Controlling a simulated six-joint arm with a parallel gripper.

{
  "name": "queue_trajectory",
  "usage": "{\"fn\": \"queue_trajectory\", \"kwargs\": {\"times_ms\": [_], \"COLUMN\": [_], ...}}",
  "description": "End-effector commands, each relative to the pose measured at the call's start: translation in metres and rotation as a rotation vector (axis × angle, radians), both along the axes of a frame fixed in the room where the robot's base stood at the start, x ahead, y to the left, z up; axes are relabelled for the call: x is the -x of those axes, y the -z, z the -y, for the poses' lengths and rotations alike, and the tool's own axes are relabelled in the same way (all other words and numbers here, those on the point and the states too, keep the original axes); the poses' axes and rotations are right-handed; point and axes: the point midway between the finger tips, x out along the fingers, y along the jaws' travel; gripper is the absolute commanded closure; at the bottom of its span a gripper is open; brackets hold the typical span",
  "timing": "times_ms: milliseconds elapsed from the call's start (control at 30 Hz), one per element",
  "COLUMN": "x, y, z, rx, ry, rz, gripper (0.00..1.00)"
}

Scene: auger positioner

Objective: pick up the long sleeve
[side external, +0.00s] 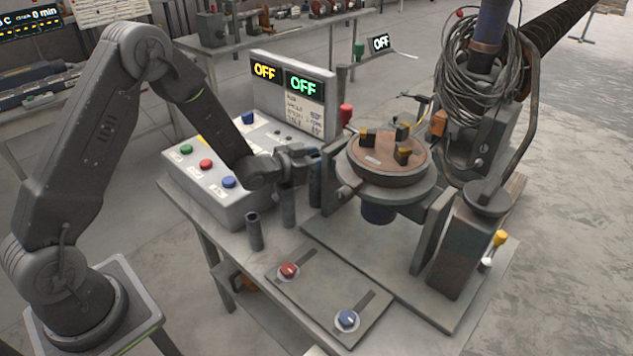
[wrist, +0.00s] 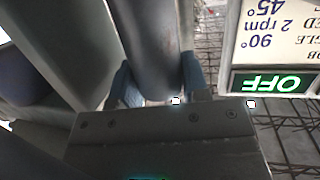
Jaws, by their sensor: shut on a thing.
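The long sleeve is a grey metal tube (wrist: 152,45) that stands between the blue-padded jaws of my gripper (wrist: 156,82) in the wrist view. In the side view my gripper (side external: 308,162) is closed around a dark upright tube (side external: 316,188), the one furthest back in a row at the table's edge, partly hidden by the jaws. A shorter tube (side external: 288,208) stands just in front of it, and a still shorter one (side external: 254,231) is nearer the front. I cannot tell whether the held sleeve's lower end touches the table.
A control box (side external: 215,180) with coloured buttons is to the left, with an OFF display panel (side external: 295,92) behind. The positioner's round table (side external: 388,158), with small clamps on it, is close on the right. A plate with red (side external: 288,271) and blue (side external: 346,319) knobs lies in front.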

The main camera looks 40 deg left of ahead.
Motion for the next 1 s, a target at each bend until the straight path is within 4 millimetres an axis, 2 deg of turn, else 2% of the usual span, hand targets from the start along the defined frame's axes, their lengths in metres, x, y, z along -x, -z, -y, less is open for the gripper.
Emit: {"fn": "queue_trajectory", "kwargs": {"times_ms": [33, 233, 767, 1000], "x": [0.000, 0.000, -0.001, -0.001], "y": [0.000, 0.000, -0.005, -0.028], "z": [0.000, 0.000, 0.000, 0.000], "rx": [0.000, 0.000, 0.000, 0.000], "ry": [0.000, 0.000, 0.000, 0.000], "rz": [0.000, 0.000, 0.006, 0.009], "gripper": [0.83, 1.00, 1.00, 1.00]}}
